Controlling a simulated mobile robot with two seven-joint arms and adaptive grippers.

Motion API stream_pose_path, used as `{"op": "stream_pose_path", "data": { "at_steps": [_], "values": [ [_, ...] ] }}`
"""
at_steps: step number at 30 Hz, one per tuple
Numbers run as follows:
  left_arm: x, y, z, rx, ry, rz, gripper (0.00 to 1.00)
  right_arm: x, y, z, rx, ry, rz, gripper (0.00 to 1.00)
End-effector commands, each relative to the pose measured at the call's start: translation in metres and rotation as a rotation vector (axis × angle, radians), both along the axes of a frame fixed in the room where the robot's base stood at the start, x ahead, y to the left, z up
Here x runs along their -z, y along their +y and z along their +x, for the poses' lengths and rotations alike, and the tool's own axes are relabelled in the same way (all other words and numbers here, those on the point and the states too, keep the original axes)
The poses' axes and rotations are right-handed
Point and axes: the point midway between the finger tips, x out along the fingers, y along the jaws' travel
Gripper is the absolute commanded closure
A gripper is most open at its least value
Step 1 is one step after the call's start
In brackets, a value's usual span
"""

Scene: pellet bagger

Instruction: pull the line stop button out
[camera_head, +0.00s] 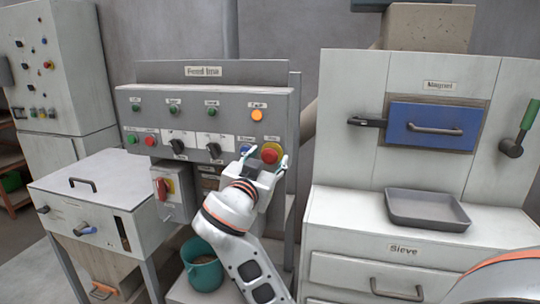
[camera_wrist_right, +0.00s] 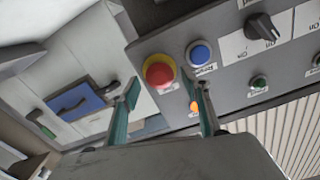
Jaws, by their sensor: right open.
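The line stop button is a red mushroom head (camera_head: 271,152) on a yellow ring, at the lower right of the grey control panel (camera_head: 215,104). It also shows in the right wrist view (camera_wrist_right: 158,72), between and beyond the fingertips. My right gripper (camera_head: 264,160) is open in front of the button, one finger to each side of it in the picture. In the wrist view its teal-padded fingers (camera_wrist_right: 166,92) are spread and empty, with no visible contact on the button. I cannot tell the exact gap. My left gripper is out of view.
A blue button (camera_wrist_right: 200,54) sits close beside the red one, near one finger. An orange lamp (camera_head: 257,115) is lit above. Black selector knobs (camera_head: 213,149) are to the left. A sieve cabinet with a grey tray (camera_head: 426,224) stands right; a teal bucket (camera_head: 203,272) is below.

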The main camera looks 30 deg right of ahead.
Motion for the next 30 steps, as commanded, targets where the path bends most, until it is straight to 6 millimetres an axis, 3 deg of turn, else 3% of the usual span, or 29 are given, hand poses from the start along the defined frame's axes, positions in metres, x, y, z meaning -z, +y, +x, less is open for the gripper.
{"op": "stream_pose_path", "data": {
  "at_steps": [16,22,30],
  "values": [
    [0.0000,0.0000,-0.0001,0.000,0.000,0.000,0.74,0.0003,0.0024,-0.0025,0.002,0.000,0.000,0.53],
    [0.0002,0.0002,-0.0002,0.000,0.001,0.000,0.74,0.0002,0.0023,-0.0026,0.002,0.000,0.000,1.00],
    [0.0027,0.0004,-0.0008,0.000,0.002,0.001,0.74,0.0018,0.0066,-0.0052,0.000,0.001,0.004,1.00]
  ]
}}
